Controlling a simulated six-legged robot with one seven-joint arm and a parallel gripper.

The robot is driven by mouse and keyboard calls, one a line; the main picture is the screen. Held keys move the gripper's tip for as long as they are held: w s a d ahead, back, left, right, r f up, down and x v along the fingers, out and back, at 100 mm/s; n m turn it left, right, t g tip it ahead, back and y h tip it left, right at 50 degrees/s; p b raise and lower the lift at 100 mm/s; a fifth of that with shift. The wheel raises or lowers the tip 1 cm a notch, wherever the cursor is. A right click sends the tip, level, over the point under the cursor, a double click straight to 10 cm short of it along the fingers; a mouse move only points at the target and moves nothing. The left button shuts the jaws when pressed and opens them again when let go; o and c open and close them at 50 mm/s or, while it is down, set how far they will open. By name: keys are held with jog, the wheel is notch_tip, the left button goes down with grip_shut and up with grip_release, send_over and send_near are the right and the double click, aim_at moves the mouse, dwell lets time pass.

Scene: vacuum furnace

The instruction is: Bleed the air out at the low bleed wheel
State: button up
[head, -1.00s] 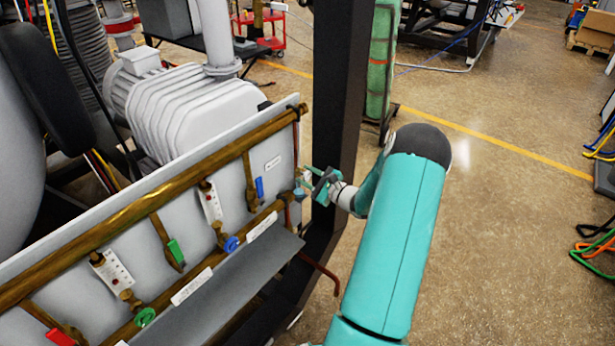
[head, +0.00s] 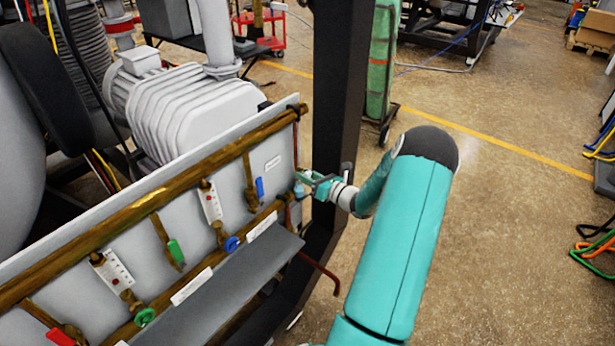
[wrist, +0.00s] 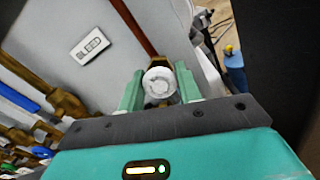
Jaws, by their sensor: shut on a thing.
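The low bleed wheel (wrist: 160,85) is a small pale round knob on a brass fitting at the low right end of the panel. In the wrist view it sits between the two green fingers of my gripper (wrist: 160,92), one on each side. In the head view my gripper (head: 309,179) reaches the panel's right end from the right, and its fingers are shut on the wheel (head: 299,189), which is mostly hidden there. A copper pipe (wrist: 137,27) runs up behind the wheel in the wrist view.
Brass pipes (head: 135,213) with blue, green and red handles cross the white panel. A grey shelf (head: 237,283) juts out below. A dark post (head: 338,95) stands close behind my gripper.

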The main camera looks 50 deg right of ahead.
jog(key=m, duration=0.5)
dwell(0.5)
jog(key=o, duration=1)
jog(key=shift+s, duration=0.1)
jog(key=s+d, duration=0.1)
jog(key=s, duration=1.2)
jog(key=shift+s, duration=0.25)
jog(key=shift+d, duration=0.1)
